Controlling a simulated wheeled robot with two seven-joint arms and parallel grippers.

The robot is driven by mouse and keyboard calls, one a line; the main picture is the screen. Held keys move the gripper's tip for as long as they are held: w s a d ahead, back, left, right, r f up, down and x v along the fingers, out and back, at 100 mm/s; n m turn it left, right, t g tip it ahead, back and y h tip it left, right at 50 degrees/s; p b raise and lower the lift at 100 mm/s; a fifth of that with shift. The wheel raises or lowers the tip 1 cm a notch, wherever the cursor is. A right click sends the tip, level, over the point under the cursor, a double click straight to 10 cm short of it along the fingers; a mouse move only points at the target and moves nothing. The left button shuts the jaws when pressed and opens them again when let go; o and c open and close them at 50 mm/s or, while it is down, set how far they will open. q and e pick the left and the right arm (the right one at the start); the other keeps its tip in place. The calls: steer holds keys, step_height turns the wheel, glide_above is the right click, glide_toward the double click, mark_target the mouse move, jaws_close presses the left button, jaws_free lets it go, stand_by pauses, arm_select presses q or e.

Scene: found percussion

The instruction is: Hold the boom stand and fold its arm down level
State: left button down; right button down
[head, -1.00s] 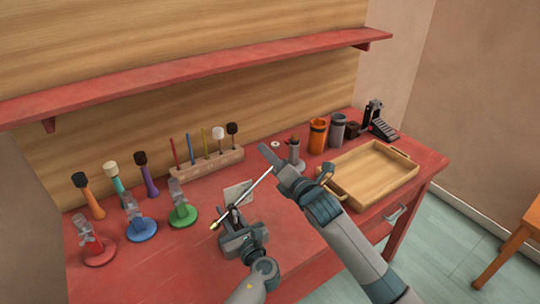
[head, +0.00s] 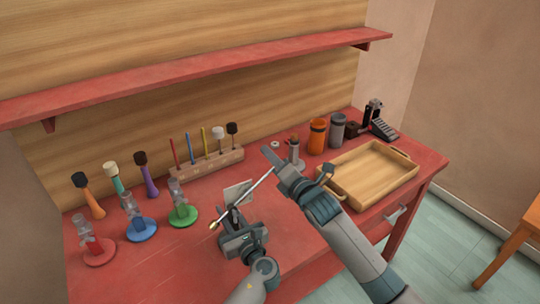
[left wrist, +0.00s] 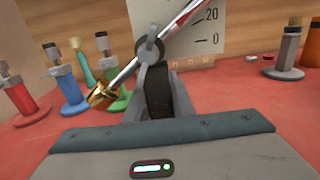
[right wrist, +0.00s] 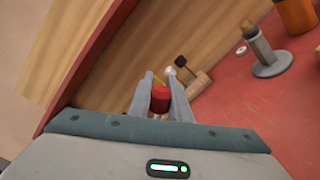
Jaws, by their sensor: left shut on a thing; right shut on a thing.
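The boom stand's dark post (left wrist: 158,92) is between the fingers of my left gripper (head: 235,220), which is shut on it. The stand's silver boom arm (head: 259,183) slopes up to the right from a grey pivot (left wrist: 150,50), with a brass-coloured weight (left wrist: 102,96) at its low left end. My right gripper (head: 272,158) is shut at the high end, on a red tip (right wrist: 160,98) seen between its fingers. A white card with a scale (left wrist: 205,28) marked 20 and 0 stands behind the arm. The stand's foot is hidden by my left gripper.
Red, blue and green-based stands (head: 183,214) and several mallets (head: 148,177) are at the left. A wooden block (head: 203,172) with sticks is behind. A grey peg stand (head: 295,157) is close to my right gripper. A wooden tray (head: 368,178) lies at the right.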

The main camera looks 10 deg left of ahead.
step_height(320, 180, down, 10)
steer(key=w+d+m, duration=0.1)
steer(key=d+m, duration=0.1)
steer(key=m, duration=0.5)
steer(key=shift+w+d+f, duration=0.2)
steer(key=shift+w+d, duration=0.05)
steer(key=shift+w, duration=0.15)
steer(key=c, duration=1.6)
jaws_free()
steer(key=v, duration=1.2)
